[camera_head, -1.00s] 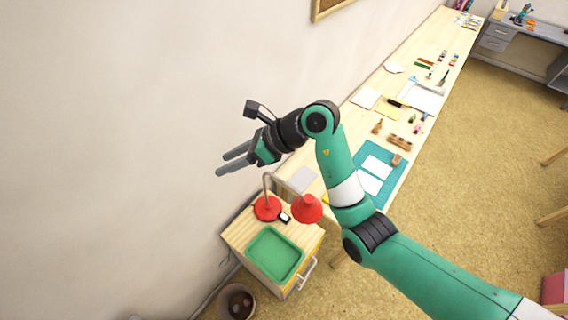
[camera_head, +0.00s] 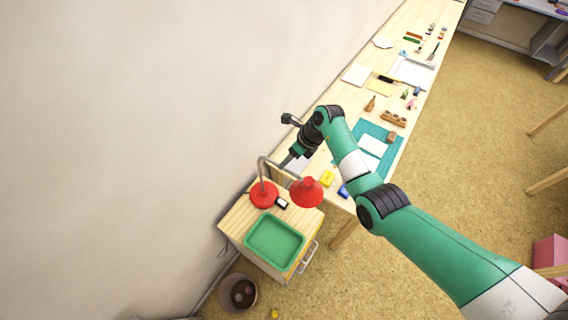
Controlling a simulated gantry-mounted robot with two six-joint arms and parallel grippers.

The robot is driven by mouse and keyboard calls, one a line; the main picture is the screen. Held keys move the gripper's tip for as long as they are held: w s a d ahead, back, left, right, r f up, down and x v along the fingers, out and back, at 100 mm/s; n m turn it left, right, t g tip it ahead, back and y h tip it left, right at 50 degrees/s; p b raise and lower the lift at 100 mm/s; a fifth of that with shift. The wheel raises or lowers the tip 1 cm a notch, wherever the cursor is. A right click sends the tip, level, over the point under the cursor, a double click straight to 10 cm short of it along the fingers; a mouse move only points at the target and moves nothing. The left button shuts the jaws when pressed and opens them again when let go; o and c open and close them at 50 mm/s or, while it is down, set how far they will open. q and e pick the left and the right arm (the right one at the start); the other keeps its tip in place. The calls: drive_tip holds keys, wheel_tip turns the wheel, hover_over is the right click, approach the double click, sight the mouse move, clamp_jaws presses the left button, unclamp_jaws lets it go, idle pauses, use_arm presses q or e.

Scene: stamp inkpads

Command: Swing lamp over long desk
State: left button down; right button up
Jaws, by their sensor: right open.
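A red desk lamp (camera_head: 264,194) stands on a small wooden cabinet at the near end of the long desk. Its grey curved neck rises from the round base, and its red shade (camera_head: 307,192) hangs to the right, near the gap between cabinet and desk. The long wooden desk (camera_head: 352,110) runs up along the wall to the back right. My right gripper (camera_head: 287,164) is open beside the upper part of the lamp's neck. Its fingers are small and partly overlap the neck in the picture, so I cannot tell whether they touch it. My left gripper is not in view.
A green tray (camera_head: 275,241) and a small dark-and-white item (camera_head: 282,203) share the cabinet (camera_head: 233,220) with the lamp. A yellow block (camera_head: 327,179), a blue block (camera_head: 343,191) and a teal mat (camera_head: 374,131) lie on the desk's near end. A bin (camera_head: 238,293) stands on the floor.

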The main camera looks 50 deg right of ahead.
drive_tip(key=shift+b+x, duration=0.3)
drive_tip(key=shift+x, duration=1.1)
clamp_jaws()
drive_tip(key=shift+r, duration=0.1)
